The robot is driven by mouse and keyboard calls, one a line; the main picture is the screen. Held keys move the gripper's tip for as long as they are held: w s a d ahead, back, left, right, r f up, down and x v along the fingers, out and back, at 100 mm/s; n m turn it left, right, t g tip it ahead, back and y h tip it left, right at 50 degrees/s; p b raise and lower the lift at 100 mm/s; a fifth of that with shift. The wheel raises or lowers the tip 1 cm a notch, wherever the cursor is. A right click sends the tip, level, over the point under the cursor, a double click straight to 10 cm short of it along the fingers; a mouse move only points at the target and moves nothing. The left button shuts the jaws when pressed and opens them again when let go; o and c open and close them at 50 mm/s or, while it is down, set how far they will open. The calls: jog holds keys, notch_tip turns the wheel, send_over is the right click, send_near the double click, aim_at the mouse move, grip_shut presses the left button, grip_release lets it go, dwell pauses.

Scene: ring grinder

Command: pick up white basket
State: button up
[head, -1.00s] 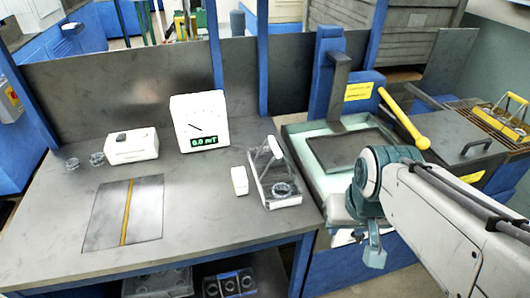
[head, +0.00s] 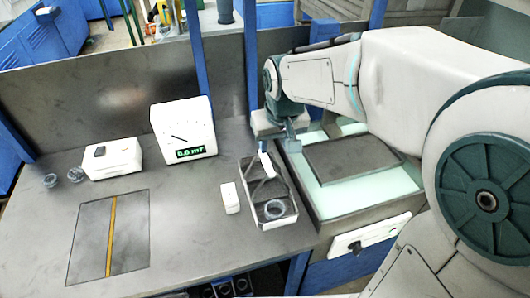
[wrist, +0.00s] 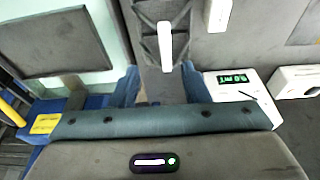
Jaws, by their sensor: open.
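The white basket (head: 292,205) stands on the grey workbench near its right end, with an upright white handle (head: 266,161) and a dark ring (head: 274,209) inside. My gripper (head: 291,143) hangs just behind and to the right of the handle, pointing down, apart from it. In the wrist view the basket (wrist: 148,14) is at the top, its white handle (wrist: 165,46) lying ahead of the space between the two spread fingers of my gripper (wrist: 160,86). The gripper is open and empty.
A small white block (head: 230,198) stands just left of the basket. A white meter (head: 183,130) and a white box (head: 113,159) stand further left. The grinder's bed (head: 350,160) is close on the right. The bench front is clear.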

aim_at(266, 161)
jog(key=x, duration=0.5)
jog(key=a+x, duration=0.1)
jog(key=x, duration=0.2)
jog(key=shift+w+f, duration=0.1)
jog(key=shift+w, duration=0.2)
jog(key=shift+w+p+x, duration=0.15)
jog(key=shift+p+x, duration=0.25)
jog(key=shift+x, duration=1)
jog(key=shift+w+p+x, duration=0.15)
jog(key=shift+p+x, duration=0.25)
jog(key=shift+x, duration=1)
jog(key=shift+a, duration=0.15)
jog(key=shift+c, duration=0.3)
grip_shut()
